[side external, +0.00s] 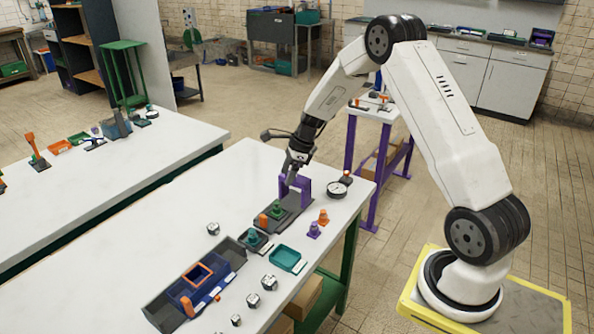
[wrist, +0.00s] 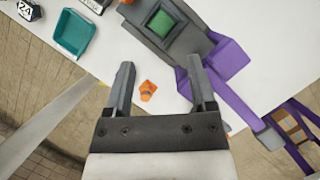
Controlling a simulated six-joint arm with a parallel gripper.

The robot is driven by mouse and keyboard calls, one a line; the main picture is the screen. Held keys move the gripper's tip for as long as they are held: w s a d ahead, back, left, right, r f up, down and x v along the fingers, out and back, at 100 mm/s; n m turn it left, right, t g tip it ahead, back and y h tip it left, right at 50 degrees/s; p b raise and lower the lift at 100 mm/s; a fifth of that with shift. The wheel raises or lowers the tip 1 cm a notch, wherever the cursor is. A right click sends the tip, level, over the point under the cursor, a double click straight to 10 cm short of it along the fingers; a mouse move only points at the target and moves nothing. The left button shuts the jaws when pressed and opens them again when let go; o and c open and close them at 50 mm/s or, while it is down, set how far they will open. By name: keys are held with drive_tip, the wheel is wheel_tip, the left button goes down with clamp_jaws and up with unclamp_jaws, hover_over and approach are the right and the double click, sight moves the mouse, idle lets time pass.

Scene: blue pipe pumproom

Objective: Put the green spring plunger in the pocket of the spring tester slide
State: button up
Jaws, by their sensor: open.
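The green spring plunger (side external: 278,210) stands on the dark grey slide of the spring tester (side external: 292,215), in front of the tester's purple arch (side external: 304,186). In the wrist view the plunger (wrist: 163,22) shows from above as a green square within the dark slide block (wrist: 192,35). It looks to be at the pocket, but how deep it sits cannot be told. My gripper (side external: 289,181) is by the purple arch, above the bench. Its jaws (wrist: 160,65) are open and empty, apart from the plunger.
An orange piece (side external: 323,217) and a purple piece (side external: 314,231) stand right of the tester. A dial gauge (side external: 338,189) lies behind them. A teal tray (side external: 286,259), a teal piece on a dark plate (side external: 254,238) and a blue organiser (side external: 190,288) lie nearer. The bench's left side is clear.

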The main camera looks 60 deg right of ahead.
drive_tip(key=s+a+r+n+h, duration=0.1)
drive_tip(key=s+a+r+n, duration=0.2)
drive_tip(key=s+a+n, duration=0.6)
drive_tip(key=s+a+r+n+h, duration=0.2)
drive_tip(key=s+a+n, duration=0.7)
drive_tip(key=n, duration=0.8)
drive_tip(key=shift+s+r+n+g, duration=0.3)
drive_tip(key=shift+s+r, duration=0.5)
drive_tip(key=shift+s, duration=0.15)
drive_tip(key=shift+a, duration=0.1)
